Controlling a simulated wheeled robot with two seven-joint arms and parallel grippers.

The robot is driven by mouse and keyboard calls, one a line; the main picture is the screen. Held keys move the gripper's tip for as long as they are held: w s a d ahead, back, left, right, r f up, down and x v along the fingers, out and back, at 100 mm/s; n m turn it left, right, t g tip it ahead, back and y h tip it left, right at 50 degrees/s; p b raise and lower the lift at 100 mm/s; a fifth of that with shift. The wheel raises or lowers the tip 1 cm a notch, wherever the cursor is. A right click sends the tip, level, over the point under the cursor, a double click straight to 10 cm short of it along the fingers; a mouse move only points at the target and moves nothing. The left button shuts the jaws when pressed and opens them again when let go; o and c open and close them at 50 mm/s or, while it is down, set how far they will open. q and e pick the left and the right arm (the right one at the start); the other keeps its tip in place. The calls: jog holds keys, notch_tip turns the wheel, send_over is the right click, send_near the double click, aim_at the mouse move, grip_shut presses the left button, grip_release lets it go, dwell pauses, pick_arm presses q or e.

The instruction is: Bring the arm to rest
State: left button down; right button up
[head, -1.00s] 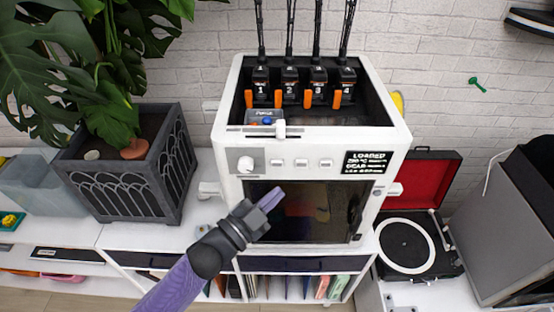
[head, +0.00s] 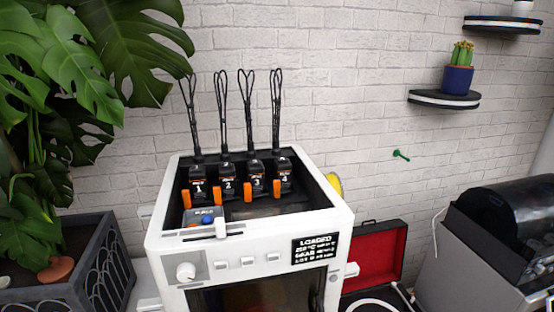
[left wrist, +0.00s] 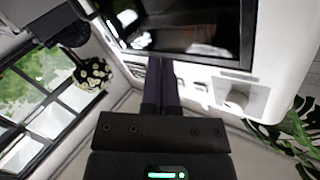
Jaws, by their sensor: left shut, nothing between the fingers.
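My left gripper (left wrist: 162,88) shows only in the left wrist view. Its two dark fingers lie together, shut with nothing between them. The white printer-like machine (left wrist: 275,60) is beyond and above the fingertips in that picture, with its dark window (left wrist: 185,25) and round knob (left wrist: 236,99). I cannot tell the exact gap between fingertips and machine. In the head view the same machine (head: 170,240) stands at the lower middle and neither of my arms is visible. My right gripper is in neither view.
In the head view, a dark planter (head: 108,260) with a big leafy plant stands left of the machine. An open red-lined record player (head: 372,262) and a grey cabinet (head: 450,270) stand to its right. Wall shelves (head: 444,99) hang at upper right, one holding a potted cactus (head: 458,78).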

pick_arm(q)
jog(key=s+a+f+n+g+y+b, duration=0.1)
jog(key=s+f+n+g+y+b, duration=0.15)
jog(key=f, duration=0.75)
jog(key=s+a+f+n+g+y+b, duration=0.1)
jog(key=s+a+f+g+b, duration=0.2)
jog(key=f, duration=0.7)
jog(key=s+f+n+g+y+b, duration=0.1)
jog(key=s+f+g+b, duration=0.3)
jog(key=s+f, duration=0.8)
jog(key=s+f+n+g+y+b, duration=0.1)
jog(key=s+f+n+g+b, duration=0.2)
jog(key=s+f, duration=1)
jog(key=s+g+b, duration=0.2)
jog(key=s+b, duration=0.1)
jog(key=s, duration=0.1)
jog(key=shift+s+y, duration=0.2)
jog(key=shift+y, duration=0.15)
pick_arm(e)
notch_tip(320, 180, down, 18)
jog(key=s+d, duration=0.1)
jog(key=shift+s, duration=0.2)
pick_arm(q)
jog(key=shift+w+g, duration=0.1)
jog(key=shift+g, duration=0.15)
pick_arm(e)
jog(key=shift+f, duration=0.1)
